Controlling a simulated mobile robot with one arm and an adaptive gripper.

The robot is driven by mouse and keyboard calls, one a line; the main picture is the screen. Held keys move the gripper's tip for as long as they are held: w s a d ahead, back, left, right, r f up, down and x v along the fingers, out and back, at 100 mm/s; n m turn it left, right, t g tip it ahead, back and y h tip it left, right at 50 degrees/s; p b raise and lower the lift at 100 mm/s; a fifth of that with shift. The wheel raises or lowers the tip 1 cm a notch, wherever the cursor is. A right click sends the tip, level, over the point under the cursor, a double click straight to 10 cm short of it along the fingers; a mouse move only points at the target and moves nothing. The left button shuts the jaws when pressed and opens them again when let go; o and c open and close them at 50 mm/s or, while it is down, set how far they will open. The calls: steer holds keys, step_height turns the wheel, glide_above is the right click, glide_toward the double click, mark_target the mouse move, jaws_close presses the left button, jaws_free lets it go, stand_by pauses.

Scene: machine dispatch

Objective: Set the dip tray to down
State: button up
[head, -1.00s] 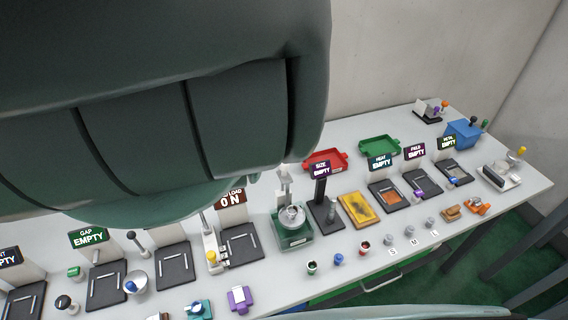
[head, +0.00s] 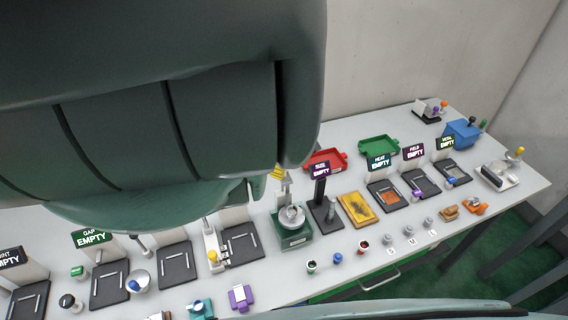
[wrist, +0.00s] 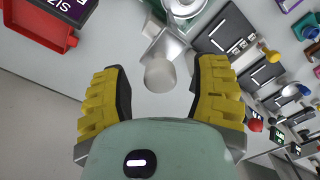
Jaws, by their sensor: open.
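A green-based station (head: 292,238) with a round metal dish (head: 291,217) and an upright post stands mid-bench in the head view. I take it to be the dip tray unit, but no label on it is legible. In the wrist view the dish (wrist: 184,6) is cut by the top edge, and a pale rounded knob (wrist: 160,76) shows below it. My gripper (wrist: 160,70) is open, with one yellow finger on each side of the knob and visible gaps. In the head view, only a yellow bit of my gripper (head: 278,172) shows above the post; my arm hides the rest.
A red tray (head: 325,160) and a green tray (head: 380,146) lie behind. The size display (head: 320,170) stands close on the right. Small cups and a yellow tray (head: 358,208) sit to the right; dark pads with displays line the left. My arm covers the upper left.

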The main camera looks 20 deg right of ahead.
steer(key=shift+o, duration=0.4)
steer(key=shift+f, duration=0.1)
jaws_close()
stand_by(0.3)
